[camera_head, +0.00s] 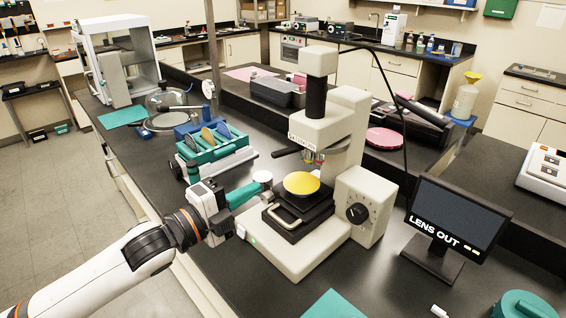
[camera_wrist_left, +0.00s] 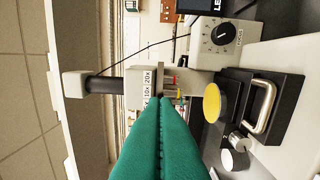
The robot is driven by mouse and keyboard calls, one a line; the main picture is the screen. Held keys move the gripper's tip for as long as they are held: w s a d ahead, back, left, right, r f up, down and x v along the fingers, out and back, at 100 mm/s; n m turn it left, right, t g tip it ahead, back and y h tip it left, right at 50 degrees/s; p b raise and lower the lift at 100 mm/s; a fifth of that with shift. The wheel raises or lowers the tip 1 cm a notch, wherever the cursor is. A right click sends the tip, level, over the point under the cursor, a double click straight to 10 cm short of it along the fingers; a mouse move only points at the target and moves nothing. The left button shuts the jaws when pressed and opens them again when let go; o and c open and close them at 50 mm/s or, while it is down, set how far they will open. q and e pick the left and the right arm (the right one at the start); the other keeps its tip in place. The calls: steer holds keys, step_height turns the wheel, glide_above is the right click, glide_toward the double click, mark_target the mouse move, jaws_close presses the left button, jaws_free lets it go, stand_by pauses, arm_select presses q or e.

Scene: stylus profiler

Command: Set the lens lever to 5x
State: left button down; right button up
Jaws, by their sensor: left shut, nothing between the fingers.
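The profiler (camera_head: 318,130) is a cream instrument with a column, a black cylinder and a lens turret (camera_head: 312,155). A dark lens lever (camera_head: 287,152) sticks out to the left under the head. In the left wrist view a label (camera_wrist_left: 147,90) reads 10x and 20x, its end partly covered by my fingers. The lever itself is not clear there. My left gripper (camera_head: 260,184) has green fingers, shut and empty, at the instrument's left, below the lever and apart from it. The fingers (camera_wrist_left: 165,102) point toward the turret in the wrist view. The monitor (camera_head: 450,222) reads LENS OUT. My right gripper is out of view.
A yellow disc (camera_head: 301,184) sits on the black stage (camera_head: 290,225) with a pale handle. A dark focus knob (camera_head: 357,213) is on the right block. A teal rack (camera_head: 215,150) with coloured discs stands behind my left gripper.

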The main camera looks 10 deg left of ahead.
arm_select(q)
steer(key=w+d+p, duration=0.3)
steer(key=w+p, duration=0.2)
steer(key=w, duration=0.6)
steer(key=shift+m, duration=0.3)
steer(key=shift+f, duration=0.1)
